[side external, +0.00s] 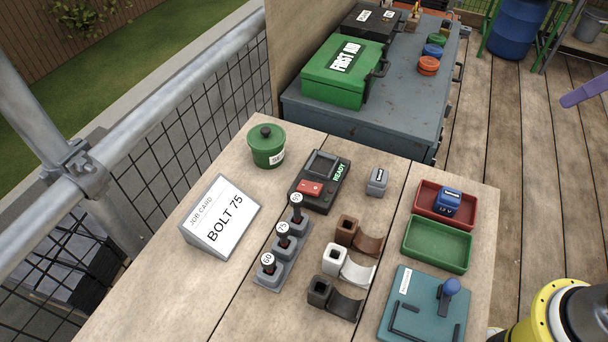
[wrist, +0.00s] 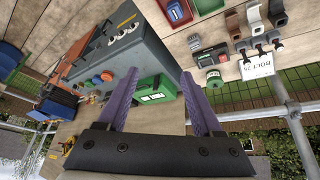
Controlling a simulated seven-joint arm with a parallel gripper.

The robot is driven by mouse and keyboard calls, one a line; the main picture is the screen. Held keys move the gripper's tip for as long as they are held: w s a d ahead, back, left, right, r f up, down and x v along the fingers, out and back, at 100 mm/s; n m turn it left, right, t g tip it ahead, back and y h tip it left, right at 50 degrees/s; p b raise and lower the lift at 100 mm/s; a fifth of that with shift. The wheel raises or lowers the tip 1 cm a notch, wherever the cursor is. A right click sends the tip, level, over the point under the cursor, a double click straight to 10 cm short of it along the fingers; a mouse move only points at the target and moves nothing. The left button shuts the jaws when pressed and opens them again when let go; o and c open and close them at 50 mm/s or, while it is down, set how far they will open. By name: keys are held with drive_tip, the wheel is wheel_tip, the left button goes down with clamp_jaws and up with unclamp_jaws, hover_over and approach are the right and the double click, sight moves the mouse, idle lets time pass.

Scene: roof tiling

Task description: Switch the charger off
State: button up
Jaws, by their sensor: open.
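The charger (side external: 322,178) is a dark grey box with a small screen, a green READY label (side external: 340,171) and a red rocker switch (side external: 311,188). It sits on the wooden bench, and also shows small in the wrist view (wrist: 209,56). I cannot tell the rocker's position. My gripper (wrist: 158,76) is open and empty, with its two purple fingers wide apart, high and well away from the charger. In the side external view only a purple finger tip shows at the right edge.
A green pot (side external: 266,146) stands behind-left of the charger and a grey battery (side external: 377,181) to its right. Numbered posts (side external: 283,240) stand just in front. A job card (side external: 221,217) reads BOLT 75. A red tray (side external: 432,210) holds a blue 12 V battery (side external: 449,198).

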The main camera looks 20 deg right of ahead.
drive_tip(key=w+a+r+n, duration=0.1)
drive_tip(key=w+a+r, duration=0.2)
drive_tip(key=w, duration=0.4)
drive_tip(key=n+g, duration=0.5)
drive_tip(key=n, duration=0.1)
hover_over(302, 185)
wheel_tip(302, 185, down, 21)
wheel_tip(302, 185, down, 13)
drive_tip(key=shift+w+f, duration=0.1)
